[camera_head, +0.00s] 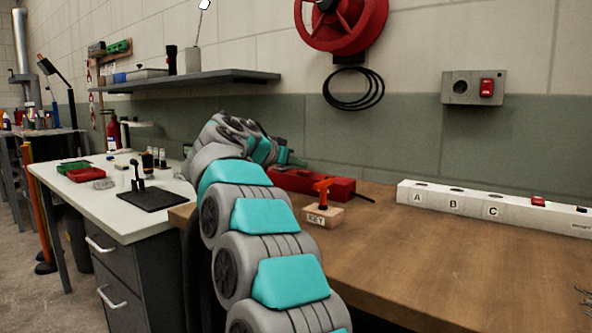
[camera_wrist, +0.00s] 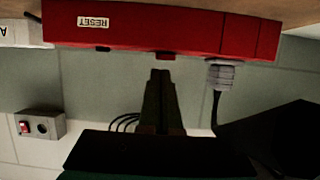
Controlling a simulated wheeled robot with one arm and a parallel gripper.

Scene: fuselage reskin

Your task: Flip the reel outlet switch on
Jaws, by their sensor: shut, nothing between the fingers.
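A grey wall outlet box (camera_head: 460,99) with a round socket and a red rocker switch (camera_head: 487,87) is on the wall at the right. It also shows upside down at the left of the wrist view, the outlet box (camera_wrist: 53,128) beside its red switch (camera_wrist: 24,127). I cannot tell the rocker's position. A red cable reel (camera_head: 362,30) hangs on the wall, left of the outlet. My gripper (camera_wrist: 160,73) is shut and empty, its tips close to the edge of a red box (camera_wrist: 200,30) labelled RESET; I cannot tell if they touch. My gripper is well left of the outlet.
A white power strip (camera_head: 448,204) marked A, B, C lies along the back of the wooden bench (camera_head: 440,270). A KEY block (camera_head: 335,217) with an orange key stands beside my arm. A black cable coil (camera_head: 354,105) hangs below the reel. The bench front is mostly clear.

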